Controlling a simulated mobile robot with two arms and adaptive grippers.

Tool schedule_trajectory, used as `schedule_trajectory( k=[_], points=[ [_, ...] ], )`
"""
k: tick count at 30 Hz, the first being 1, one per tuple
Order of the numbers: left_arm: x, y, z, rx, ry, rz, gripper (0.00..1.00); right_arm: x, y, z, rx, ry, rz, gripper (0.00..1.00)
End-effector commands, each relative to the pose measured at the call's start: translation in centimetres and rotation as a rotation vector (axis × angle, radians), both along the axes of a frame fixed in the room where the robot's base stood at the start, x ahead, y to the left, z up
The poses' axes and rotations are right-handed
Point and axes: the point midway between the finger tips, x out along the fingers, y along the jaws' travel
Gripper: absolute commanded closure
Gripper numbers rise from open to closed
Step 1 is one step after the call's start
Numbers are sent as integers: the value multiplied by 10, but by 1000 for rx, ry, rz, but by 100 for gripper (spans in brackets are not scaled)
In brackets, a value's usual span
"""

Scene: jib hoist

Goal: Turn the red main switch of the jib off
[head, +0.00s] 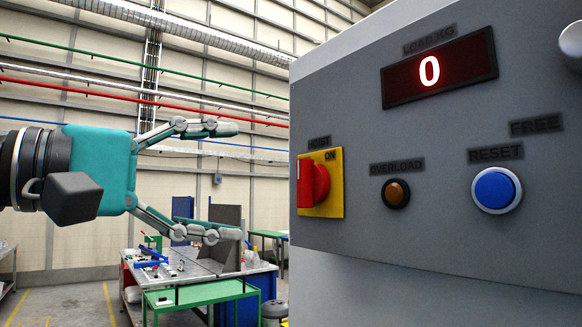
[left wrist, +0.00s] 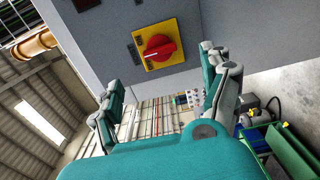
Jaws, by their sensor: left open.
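The red main switch (head: 312,184) is a knob on a yellow plate (head: 335,205) at the left of the grey panel. The plate reads "ON" at its top, and the knob's ridge looks upright, towards that word. My left gripper (head: 222,183) is open and empty, to the left of the switch and apart from it, with its fingers pointing at the panel. In the left wrist view, the red switch (left wrist: 158,47) shows ahead, between the lines of the two fingers of my left gripper (left wrist: 163,72). My right gripper is not in view.
The panel also has a display (head: 440,68) reading 0, an amber overload lamp (head: 395,193) and a blue reset button (head: 496,190) right of the switch. A green-framed workbench (head: 200,292) with small items stands below, farther back. Open air surrounds the gripper.

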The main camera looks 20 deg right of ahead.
Motion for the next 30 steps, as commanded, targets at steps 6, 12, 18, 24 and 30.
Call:
schedule_trajectory(
  k=[6,12,18,24,30],
  points=[
    [15,-46,4,0,2,-4,19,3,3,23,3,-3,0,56],
    [27,-76,3,-2,2,-3,19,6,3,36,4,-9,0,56],
    [32,-89,1,-3,1,-2,19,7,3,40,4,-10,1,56],
    [33,-91,0,-3,1,-2,19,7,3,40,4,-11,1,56],
    [33,-91,0,-3,1,-2,34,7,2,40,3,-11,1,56]
  ],
)
